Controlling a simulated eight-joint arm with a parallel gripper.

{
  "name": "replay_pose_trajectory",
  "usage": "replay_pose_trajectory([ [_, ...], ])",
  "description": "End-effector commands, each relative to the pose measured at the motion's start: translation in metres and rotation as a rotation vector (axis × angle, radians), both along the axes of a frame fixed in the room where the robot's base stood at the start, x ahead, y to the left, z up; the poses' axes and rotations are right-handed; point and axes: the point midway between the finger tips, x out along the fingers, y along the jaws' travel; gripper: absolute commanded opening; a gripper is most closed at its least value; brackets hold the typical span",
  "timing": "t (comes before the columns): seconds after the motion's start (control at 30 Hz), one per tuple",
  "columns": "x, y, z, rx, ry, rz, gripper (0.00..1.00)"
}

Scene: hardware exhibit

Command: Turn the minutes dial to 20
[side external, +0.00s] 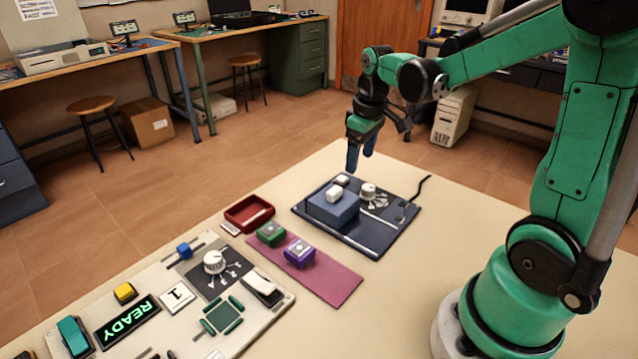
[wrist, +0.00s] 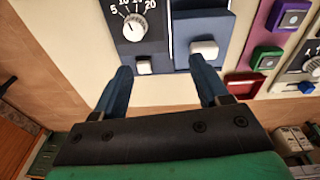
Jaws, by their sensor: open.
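The dial (side external: 368,190) is a white ridged knob on the dark blue panel (side external: 377,238). In the wrist view the dial (wrist: 133,28) has the numbers 5, 10, 15 and 20 around its upper side. Its setting is too small to read with certainty. My gripper (side external: 361,152) is open and empty, above the far edge of the panel and apart from the dial. In the wrist view my gripper (wrist: 160,66) has its two blue fingers spread, with the dial farther up the picture, nearer the left finger.
A raised blue block (side external: 335,210) with a white button (side external: 333,193) stands beside the dial. A small white button (side external: 342,180) is close by. A mauve strip (side external: 330,283) holds green and purple blocks. A red tray (side external: 249,213) and a white board with another dial (side external: 214,261) lie left.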

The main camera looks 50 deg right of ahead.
Motion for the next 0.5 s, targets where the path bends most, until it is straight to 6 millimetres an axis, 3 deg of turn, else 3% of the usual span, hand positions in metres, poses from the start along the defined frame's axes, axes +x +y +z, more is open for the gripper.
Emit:
replay_pose_trajectory([
  [0.03,0.001,-0.013,-0.008,0.013,0.033,0.0,0.68],
  [0.2,-0.002,-0.035,-0.025,0.05,0.102,0.02,0.68],
  [0.5,-0.003,-0.038,-0.054,0.059,0.117,0.027,0.68],
])
